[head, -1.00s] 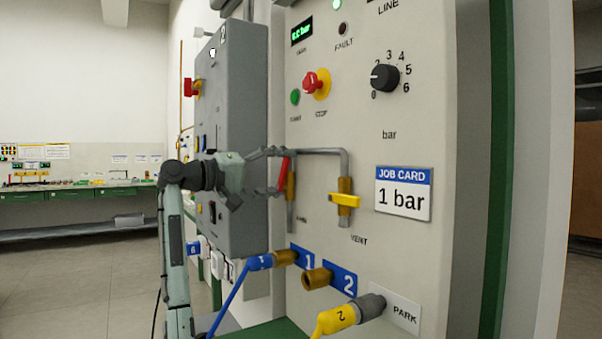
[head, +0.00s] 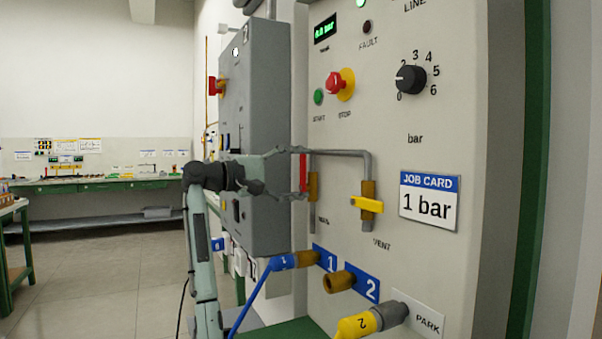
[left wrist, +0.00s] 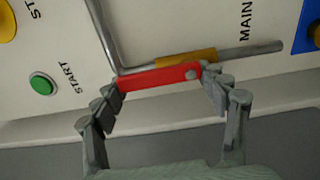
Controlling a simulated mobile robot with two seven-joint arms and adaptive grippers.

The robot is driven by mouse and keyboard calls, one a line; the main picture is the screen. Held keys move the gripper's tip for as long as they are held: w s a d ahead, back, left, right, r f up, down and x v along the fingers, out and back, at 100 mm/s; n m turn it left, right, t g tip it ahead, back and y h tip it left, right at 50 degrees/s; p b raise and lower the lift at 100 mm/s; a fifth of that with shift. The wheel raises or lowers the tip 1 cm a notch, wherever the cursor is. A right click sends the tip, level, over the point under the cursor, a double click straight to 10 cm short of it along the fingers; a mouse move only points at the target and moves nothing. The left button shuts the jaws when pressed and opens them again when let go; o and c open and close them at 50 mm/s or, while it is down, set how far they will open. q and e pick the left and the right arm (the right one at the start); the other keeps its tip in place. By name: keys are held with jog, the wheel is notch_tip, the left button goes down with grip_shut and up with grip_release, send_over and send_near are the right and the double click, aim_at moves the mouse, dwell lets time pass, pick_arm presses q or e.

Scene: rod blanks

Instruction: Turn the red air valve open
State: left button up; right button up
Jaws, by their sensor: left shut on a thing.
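The red air valve handle (head: 303,172) is on a brass valve body (head: 312,187) on the vertical pipe marked MAIN. It stands upright, nearly in line with that pipe. My left gripper (head: 299,172) reaches in from the left and is shut on the handle, with one finger at its upper end and one at its lower end. In the left wrist view the red handle (left wrist: 155,77) lies lengthwise between the fingertips of the left gripper (left wrist: 162,79), close beside the brass body (left wrist: 188,60). My right gripper is not in view.
The yellow vent handle (head: 367,204) sits crosswise on the pipe to the right. Below are a blue hose plug (head: 280,263) at port 1, open port 2 (head: 338,281) and a parked yellow plug (head: 358,324). A grey cabinet (head: 262,130) stands behind my arm.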

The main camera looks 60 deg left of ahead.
pick_arm(q)
jog(key=o, duration=1.7)
jog(key=shift+s, duration=0.1)
jog(key=s, duration=0.8)
jog(key=s+a, duration=0.1)
jog(key=s, duration=0.2)
jog(key=shift+s, duration=0.4)
